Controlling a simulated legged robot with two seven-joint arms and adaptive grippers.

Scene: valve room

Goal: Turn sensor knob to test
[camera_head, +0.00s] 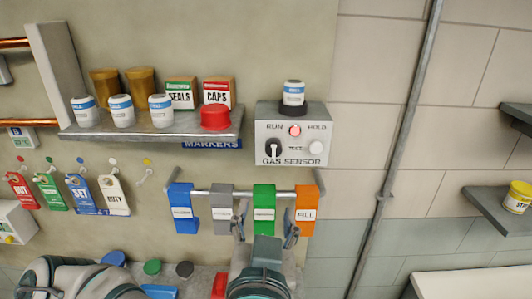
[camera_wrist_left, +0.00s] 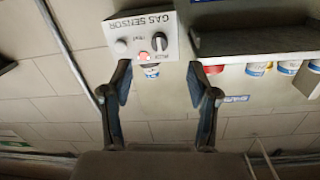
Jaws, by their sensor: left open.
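The gas sensor box (camera_head: 294,158) is on the wall in the head view, with a black knob (camera_head: 274,148) at its lower left. The knob's white pointer looks roughly vertical. A lit red lamp (camera_head: 294,130) and a pale round button (camera_head: 315,147) are beside it. The box appears upside down in the left wrist view (camera_wrist_left: 177,38), with the knob (camera_wrist_left: 159,43) on its right side. My left gripper (camera_head: 264,226) is open and empty below the box, in front of the hanging tags. Its fingers (camera_wrist_left: 163,88) are spread apart, away from the knob. My right gripper is not in view.
A white bottle (camera_head: 293,93) stands on the box. A metal shelf (camera_head: 150,132) with bottles and boxes juts out on the left. A rail (camera_head: 245,193) with coloured tags is below. A grey vertical pipe (camera_head: 392,150) runs on the right. The wall between box and pipe is clear.

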